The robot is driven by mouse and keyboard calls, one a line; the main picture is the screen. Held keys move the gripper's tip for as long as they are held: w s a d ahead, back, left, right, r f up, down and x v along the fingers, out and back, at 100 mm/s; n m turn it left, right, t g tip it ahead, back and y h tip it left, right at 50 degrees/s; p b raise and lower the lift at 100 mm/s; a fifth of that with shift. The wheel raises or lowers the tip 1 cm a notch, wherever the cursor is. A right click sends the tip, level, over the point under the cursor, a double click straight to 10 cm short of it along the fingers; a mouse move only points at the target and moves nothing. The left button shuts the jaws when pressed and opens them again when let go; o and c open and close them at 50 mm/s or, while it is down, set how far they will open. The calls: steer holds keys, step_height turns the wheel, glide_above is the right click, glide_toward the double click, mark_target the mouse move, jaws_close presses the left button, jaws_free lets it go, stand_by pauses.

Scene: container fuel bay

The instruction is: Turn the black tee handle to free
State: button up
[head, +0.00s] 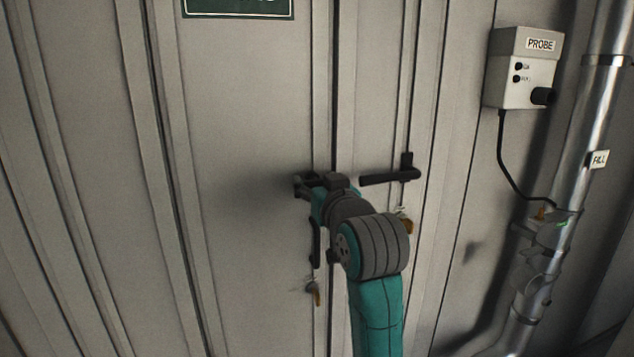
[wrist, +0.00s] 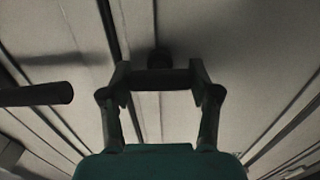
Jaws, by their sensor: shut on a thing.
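The black tee handle (wrist: 160,78) shows in the wrist view as a dark bar lying crosswise between my two fingers, with a short dark stem behind its middle against the pale door. My gripper (wrist: 161,92) is shut on this bar, with one finger at each end. In the head view my gripper (head: 306,186) is against the left door leaf, near the seam. My gripper and wrist hide most of the tee handle there, so its turn angle is hard to tell.
A black lever handle (head: 390,176) stands close to the right of my wrist; it also shows in the wrist view (wrist: 36,95). A brownish tag (head: 317,294) hangs below my gripper. A PROBE box (head: 522,72) and metal pipe (head: 598,110) are at right.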

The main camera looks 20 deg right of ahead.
steer(key=n, duration=0.4)
steer(key=shift+n, duration=0.4)
steer(key=n, duration=0.4)
steer(key=shift+n, duration=0.3)
steer(key=n, duration=0.4)
steer(key=shift+n, duration=2.2)
steer(key=o, duration=1.2)
steer(key=shift+c, duration=0.2)
